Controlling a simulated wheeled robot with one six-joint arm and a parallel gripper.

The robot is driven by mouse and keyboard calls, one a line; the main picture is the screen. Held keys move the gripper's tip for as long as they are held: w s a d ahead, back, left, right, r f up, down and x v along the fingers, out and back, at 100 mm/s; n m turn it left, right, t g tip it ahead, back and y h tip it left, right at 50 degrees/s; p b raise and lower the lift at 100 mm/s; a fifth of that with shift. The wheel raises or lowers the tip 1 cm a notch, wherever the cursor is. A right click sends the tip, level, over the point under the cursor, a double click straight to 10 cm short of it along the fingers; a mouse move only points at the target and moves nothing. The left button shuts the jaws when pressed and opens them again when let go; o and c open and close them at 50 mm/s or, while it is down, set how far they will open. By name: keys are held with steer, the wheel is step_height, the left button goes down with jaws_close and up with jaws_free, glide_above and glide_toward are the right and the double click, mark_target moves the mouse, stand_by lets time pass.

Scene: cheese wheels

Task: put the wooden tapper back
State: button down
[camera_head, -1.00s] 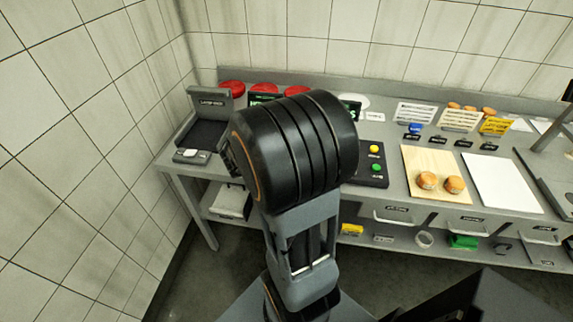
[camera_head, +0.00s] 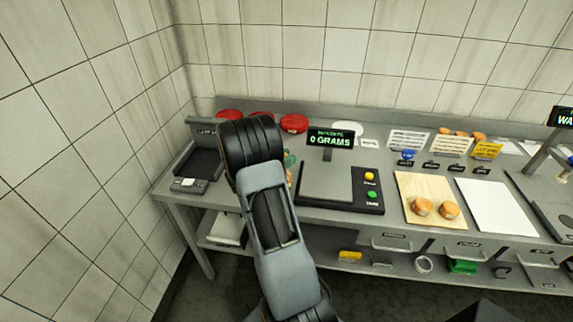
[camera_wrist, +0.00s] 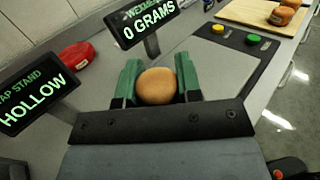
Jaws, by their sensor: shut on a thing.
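My gripper (camera_wrist: 157,66) shows in the wrist view with its two green fingers on either side of a smooth, round tan-brown thing, which looks like the head of the wooden tapper (camera_wrist: 157,86). Any handle is hidden. In the head view my arm covers most of the gripper; only a bit of green finger (camera_head: 290,161) shows, above the counter and left of the grey weighing plate (camera_head: 326,184). A tap stand sign reading HOLLOW (camera_wrist: 38,96) stands at the left of the wrist view.
A display reading 0 GRAMS (camera_head: 330,138) stands behind the plate. Yellow and green buttons (camera_head: 370,186) are right of it. Two round orange-brown wheels rest on a wooden board (camera_head: 413,183). A black device (camera_head: 193,165) is at left. Red objects (camera_head: 294,123) line the back.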

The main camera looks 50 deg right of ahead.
steer(key=shift+w+d+f, duration=0.1)
steer(key=shift+w+f, duration=0.1)
steer(key=shift+f, duration=0.2)
step_height(320, 180, down, 3)
steer(key=shift+r+p, duration=0.2)
steer(key=shift+p, duration=0.4)
steer(key=shift+f, duration=0.3)
steer(key=shift+f+b, duration=0.15)
steer(key=shift+b, duration=0.15)
steer(key=c, duration=0.8)
jaws_free()
